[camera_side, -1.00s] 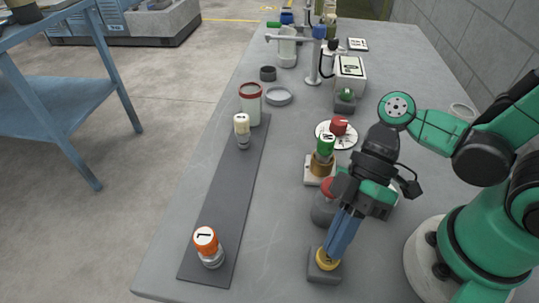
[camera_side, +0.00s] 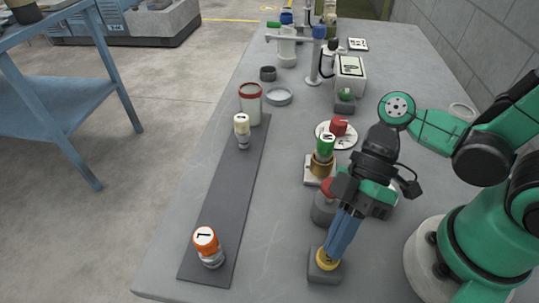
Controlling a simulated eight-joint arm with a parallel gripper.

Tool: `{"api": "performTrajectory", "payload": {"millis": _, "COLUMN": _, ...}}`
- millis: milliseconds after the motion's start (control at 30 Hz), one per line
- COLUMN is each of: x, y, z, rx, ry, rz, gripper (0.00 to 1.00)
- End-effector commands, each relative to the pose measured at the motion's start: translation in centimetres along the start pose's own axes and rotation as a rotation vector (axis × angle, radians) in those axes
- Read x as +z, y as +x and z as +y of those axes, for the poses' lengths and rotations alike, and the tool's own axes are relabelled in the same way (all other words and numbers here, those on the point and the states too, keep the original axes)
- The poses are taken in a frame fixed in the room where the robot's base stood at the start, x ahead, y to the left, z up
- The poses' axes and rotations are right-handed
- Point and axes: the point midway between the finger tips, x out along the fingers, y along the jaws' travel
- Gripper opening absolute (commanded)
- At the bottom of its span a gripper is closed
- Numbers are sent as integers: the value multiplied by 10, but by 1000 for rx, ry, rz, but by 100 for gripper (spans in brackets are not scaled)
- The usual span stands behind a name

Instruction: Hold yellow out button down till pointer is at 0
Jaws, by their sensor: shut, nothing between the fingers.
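The yellow button (camera_side: 327,260) sits on a dark grey box (camera_side: 322,277) at the front of the table. My gripper (camera_side: 330,255) points down with its blue fingers closed and empty. Its fingertips are at the top of the yellow button and appear to touch it; how far the button is pressed is too small to tell. A white round dial (camera_side: 347,141) lies further back, partly covered by a red knob (camera_side: 338,126). I cannot make out its pointer or a 0 mark.
A red-topped grey button box (camera_side: 324,206) is just behind my fingers. A dark mat (camera_side: 225,215) with an orange-capped bottle (camera_side: 206,241) and a cream-capped bottle (camera_side: 242,126) lies left.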

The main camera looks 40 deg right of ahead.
Motion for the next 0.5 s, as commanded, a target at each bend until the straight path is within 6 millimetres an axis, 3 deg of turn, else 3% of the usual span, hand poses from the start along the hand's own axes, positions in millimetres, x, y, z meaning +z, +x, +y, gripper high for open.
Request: {"api": "performTrajectory", "payload": {"millis": 500, "x": -3, "y": -4, "z": -3, "rx": 1, "ry": 0, "rz": -1, "gripper": 0}}
